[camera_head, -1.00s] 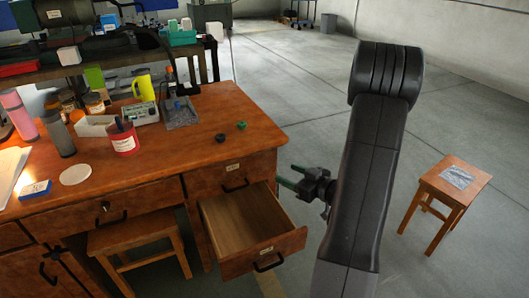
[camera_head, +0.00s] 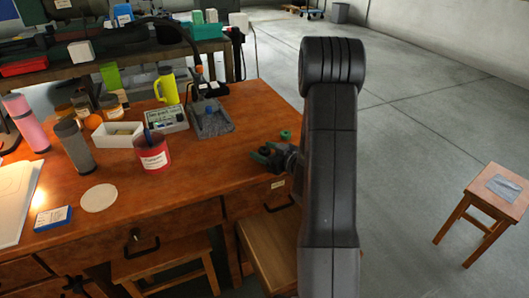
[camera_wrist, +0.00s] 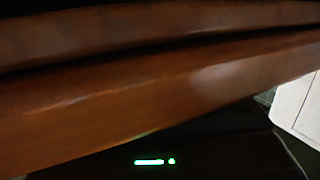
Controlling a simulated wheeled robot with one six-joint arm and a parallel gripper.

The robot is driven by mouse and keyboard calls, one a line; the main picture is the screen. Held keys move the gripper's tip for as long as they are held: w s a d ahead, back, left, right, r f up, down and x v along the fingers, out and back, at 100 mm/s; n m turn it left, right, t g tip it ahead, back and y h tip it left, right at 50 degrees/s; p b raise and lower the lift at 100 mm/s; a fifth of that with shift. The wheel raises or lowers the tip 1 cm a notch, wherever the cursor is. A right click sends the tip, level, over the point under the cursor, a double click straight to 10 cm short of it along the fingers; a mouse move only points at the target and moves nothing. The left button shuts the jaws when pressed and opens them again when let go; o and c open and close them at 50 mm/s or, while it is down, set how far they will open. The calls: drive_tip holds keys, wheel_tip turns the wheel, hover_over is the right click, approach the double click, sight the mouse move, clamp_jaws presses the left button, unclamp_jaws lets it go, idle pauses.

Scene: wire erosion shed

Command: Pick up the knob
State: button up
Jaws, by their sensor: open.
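A green knob (camera_head: 285,135) stands on the wooden desk near its right edge in the head view. My gripper (camera_head: 262,158) is open at the desk's right edge, just in front of the green knob and a little left of it. The black knob seen earlier on the desk cannot be made out clearly now; my gripper covers that spot. The wrist view shows brown wooden edges (camera_wrist: 140,95) very close, and no knob.
A stool (camera_head: 485,205) stands at right on open floor.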

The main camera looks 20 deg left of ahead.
drive_tip(key=shift+a, duration=0.1)
drive_tip(key=c, duration=1)
drive_tip(key=shift+c, duration=0.2)
